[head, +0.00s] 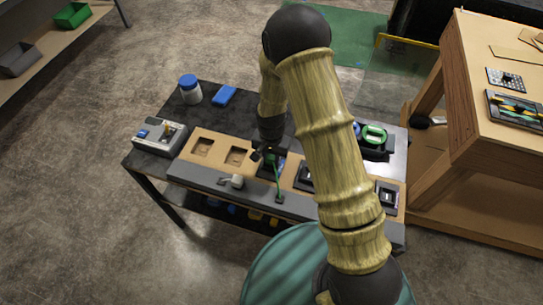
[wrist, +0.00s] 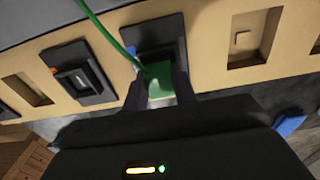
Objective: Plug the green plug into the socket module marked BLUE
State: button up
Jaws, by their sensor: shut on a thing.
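My gripper (head: 268,157) is shut on the green plug (wrist: 160,78), whose green cord (wrist: 103,30) runs up and left in the wrist view. The plug is over the near edge of a dark socket module (wrist: 154,35) set in the tan panel. Whether it touches or enters the socket cannot be told. Another module (head: 388,195) is farther right. No BLUE label is legible.
Two empty recesses (head: 202,147) are in the panel left of my gripper. A grey box (head: 159,137), a blue-lidded jar (head: 190,91) and a blue block (head: 224,95) stand at the left. A green ring-shaped item (head: 374,135) is at the right. A wooden bench (head: 480,140) stands beyond.

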jog(key=shift+f, duration=0.4)
dwell(1.4)
jog(key=o, duration=1.1)
jog(key=shift+s, duration=0.1)
jog(key=shift+c, duration=0.2)
jog(key=o, duration=0.5)
jog(key=shift+d+f, duration=0.1)
jog(key=shift+r+p, duration=2.35)
jog(key=shift+r, duration=1.3)
